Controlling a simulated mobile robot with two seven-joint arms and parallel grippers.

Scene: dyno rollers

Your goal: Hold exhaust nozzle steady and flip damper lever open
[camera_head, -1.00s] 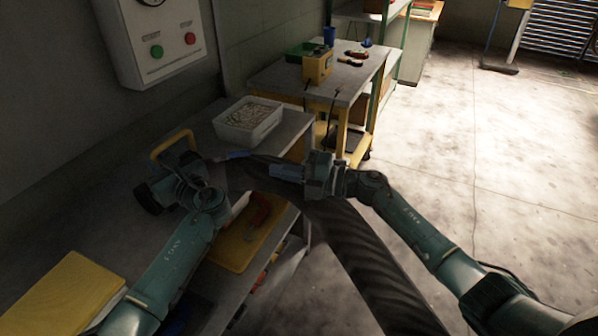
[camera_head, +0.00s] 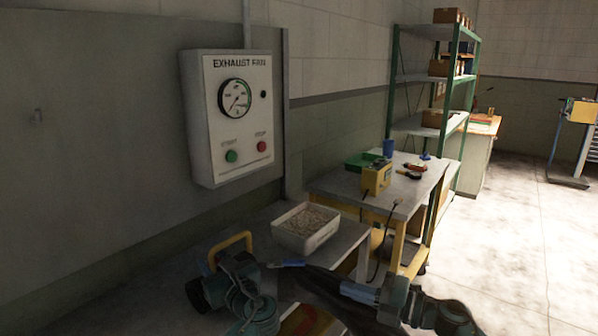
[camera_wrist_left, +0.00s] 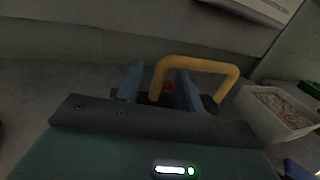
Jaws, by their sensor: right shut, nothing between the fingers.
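The exhaust nozzle, with a black round end (camera_head: 197,294) and a yellow bent handle (camera_head: 230,243), lies on the bench. A dark hose (camera_head: 316,283) runs from it to the right. My left gripper (camera_wrist_left: 160,84) is at the nozzle, fingers apart, with part of the yellow handle (camera_wrist_left: 205,63) showing between and beyond them. Its fingers are hard to make out in the head view. My right gripper (camera_head: 346,287) is shut and empty by the hose. A slim blue piece (camera_head: 291,263) lies left of it; I cannot tell whether it is the damper lever.
A white tray of small pale pieces (camera_head: 279,235) stands behind the nozzle. The exhaust fan panel (camera_head: 200,120) is on the wall. A side table (camera_head: 335,184) with a yellow box (camera_head: 376,177) stands behind right, before a green shelf rack (camera_head: 395,100).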

